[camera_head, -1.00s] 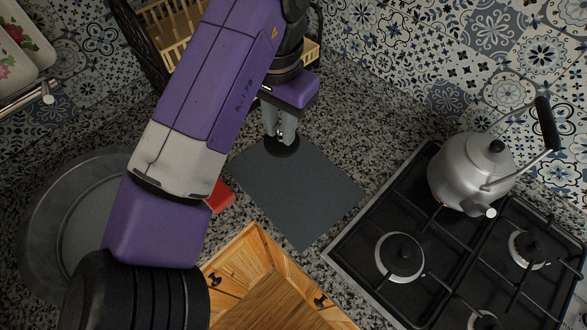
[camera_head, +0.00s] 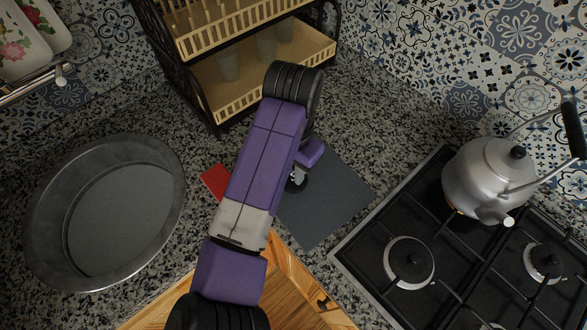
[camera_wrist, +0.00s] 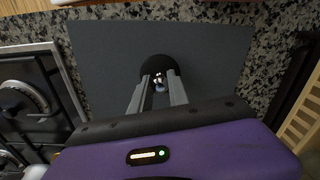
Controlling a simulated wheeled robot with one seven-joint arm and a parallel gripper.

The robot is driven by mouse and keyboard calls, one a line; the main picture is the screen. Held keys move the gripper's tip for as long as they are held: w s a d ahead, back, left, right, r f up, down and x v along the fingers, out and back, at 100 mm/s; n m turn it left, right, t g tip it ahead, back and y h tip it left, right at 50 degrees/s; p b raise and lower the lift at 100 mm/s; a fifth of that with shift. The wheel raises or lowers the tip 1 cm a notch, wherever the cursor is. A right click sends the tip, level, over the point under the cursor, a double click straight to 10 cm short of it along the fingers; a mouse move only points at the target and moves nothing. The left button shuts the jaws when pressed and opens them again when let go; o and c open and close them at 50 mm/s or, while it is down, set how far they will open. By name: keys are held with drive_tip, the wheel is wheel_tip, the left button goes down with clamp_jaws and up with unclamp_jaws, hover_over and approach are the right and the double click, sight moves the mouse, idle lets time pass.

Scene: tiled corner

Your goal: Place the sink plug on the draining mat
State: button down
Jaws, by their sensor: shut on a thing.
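The sink plug is a small black disc with a shiny metal knob; it shows in the wrist view (camera_wrist: 159,72) and, partly hidden by my arm, in the head view (camera_head: 299,184). My gripper (camera_wrist: 158,82) is shut on the plug's knob, with a finger on either side. The draining mat is a flat dark grey sheet (camera_head: 330,205), also in the wrist view (camera_wrist: 215,55). The plug is over the mat, inside its edges. I cannot tell whether its underside touches the mat.
A stove (camera_head: 378,272) with a metal kettle (camera_head: 484,180) stands right of the mat. A red item (camera_head: 214,182) lies left of my arm. A round metal basin (camera_head: 45,240) is at the left. A dish rack (camera_head: 216,112) stands at the back.

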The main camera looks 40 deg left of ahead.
drive_tip(key=shift+f, duration=0.3)
drive_tip(key=shift+f, duration=0.1)
drive_tip(key=c, duration=1.3)
unclamp_jaws()
drive_tip(key=shift+o, duration=0.2)
wheel_tip(320, 180, up, 12)
drive_tip(key=shift+w, duration=0.1)
